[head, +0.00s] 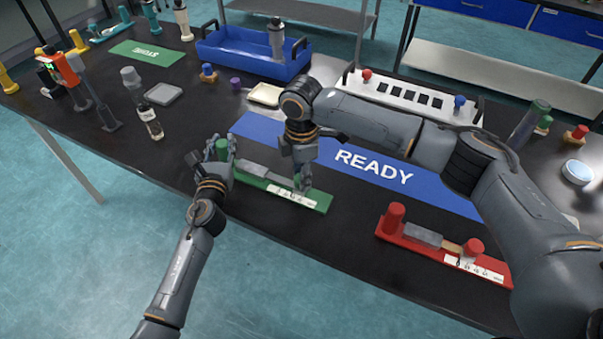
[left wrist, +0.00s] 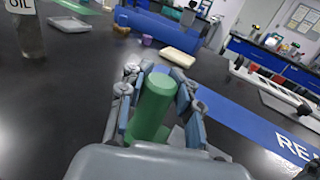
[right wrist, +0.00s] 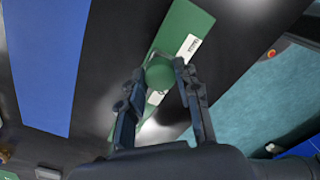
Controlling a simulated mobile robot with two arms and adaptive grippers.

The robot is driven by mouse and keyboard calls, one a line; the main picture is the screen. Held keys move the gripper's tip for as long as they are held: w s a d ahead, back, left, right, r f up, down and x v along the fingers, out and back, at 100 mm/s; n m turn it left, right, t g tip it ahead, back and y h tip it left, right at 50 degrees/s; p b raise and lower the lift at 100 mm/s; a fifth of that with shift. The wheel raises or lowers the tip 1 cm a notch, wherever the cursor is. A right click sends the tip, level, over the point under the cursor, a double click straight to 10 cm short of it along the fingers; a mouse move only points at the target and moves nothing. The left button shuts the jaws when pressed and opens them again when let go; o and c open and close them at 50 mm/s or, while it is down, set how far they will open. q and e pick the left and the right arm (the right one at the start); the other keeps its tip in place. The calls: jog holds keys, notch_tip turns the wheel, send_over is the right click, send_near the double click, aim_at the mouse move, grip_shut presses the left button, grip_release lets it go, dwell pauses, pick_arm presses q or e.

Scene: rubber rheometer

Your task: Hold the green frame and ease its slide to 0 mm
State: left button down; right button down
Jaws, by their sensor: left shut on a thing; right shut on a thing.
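The green frame (head: 320,205) lies on the black table in front of the blue READY mat, with a white scale strip (head: 292,196) near its right end. A grey bar (head: 255,171) lies along it. My left gripper (head: 218,152) is shut on the green post at the frame's left end; this post (left wrist: 153,105) stands between the fingers in the left wrist view. My right gripper (head: 302,178) is shut on the green slide knob, whose round top (right wrist: 160,74) shows between the fingertips in the right wrist view. The slide's exact scale reading is too small to tell.
A red frame (head: 388,236) with its own slide lies to the right. The READY mat (head: 425,180) is behind the green frame. A blue tray (head: 235,60), a bottle (head: 150,122) and a white rack (head: 352,80) stand farther back. The table's front edge is close to the green frame.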

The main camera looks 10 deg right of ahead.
pick_arm(q)
jog(key=shift+d, duration=0.1)
pick_arm(e)
jog(key=shift+w+a, duration=0.65)
jog(key=shift+a, duration=0.2)
jog(key=shift+w+a, duration=0.6)
jog(key=shift+a, duration=0.2)
pick_arm(q)
jog(key=shift+s+d, duration=0.1)
pick_arm(e)
jog(key=shift+a, duration=0.1)
jog(key=c, duration=1)
grip_release()
jog(key=shift+o, duration=0.3)
jog(key=shift+r, duration=0.1)
jog(key=shift+r, duration=0.3)
notch_tip(320, 180, up, 11)
jog(key=shift+r, duration=0.15)
